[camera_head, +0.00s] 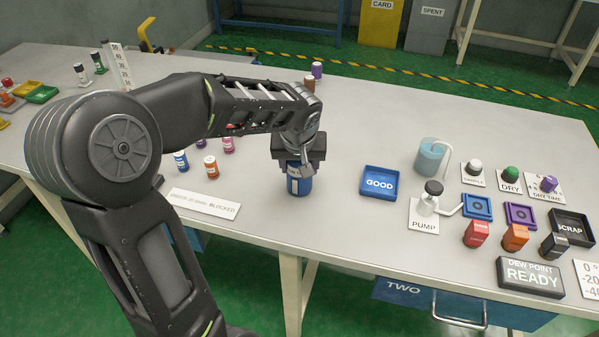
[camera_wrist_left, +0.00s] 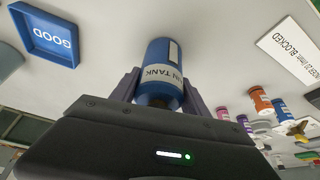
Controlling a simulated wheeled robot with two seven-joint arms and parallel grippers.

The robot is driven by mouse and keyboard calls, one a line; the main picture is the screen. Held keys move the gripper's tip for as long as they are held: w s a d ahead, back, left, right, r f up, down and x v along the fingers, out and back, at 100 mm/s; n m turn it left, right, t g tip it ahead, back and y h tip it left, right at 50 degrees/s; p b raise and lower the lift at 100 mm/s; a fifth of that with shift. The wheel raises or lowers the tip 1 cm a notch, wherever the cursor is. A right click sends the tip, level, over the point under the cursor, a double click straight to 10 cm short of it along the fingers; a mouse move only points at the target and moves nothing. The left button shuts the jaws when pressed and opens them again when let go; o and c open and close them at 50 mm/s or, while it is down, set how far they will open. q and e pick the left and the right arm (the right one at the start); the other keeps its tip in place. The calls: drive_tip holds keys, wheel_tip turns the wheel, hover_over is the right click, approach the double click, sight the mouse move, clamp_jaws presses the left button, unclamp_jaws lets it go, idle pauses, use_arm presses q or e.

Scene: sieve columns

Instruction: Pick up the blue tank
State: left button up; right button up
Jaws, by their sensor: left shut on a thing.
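The blue tank (camera_head: 299,180) is a small blue cylinder with a white label, on or just above the white table; I cannot tell if it touches. My left gripper (camera_head: 298,160) comes down over it from above and is shut on its top. In the left wrist view the blue tank (camera_wrist_left: 161,70) sits between the two fingers of my left gripper (camera_wrist_left: 158,92), its label partly reading "TANK". The gripper hides its upper end in the head view. My right gripper is not in view.
A blue GOOD tray (camera_head: 379,195) lies to the right of the tank. A pump (camera_head: 425,205) and colored blocks stand further right. The table's front edge is close.

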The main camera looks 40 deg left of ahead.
use_arm(q)
clamp_jaws()
drive_tip(key=shift+r, duration=0.1)
wheel_tip(320, 180, up, 10)
idle(0.5)
drive_tip(key=shift+p, duration=0.3)
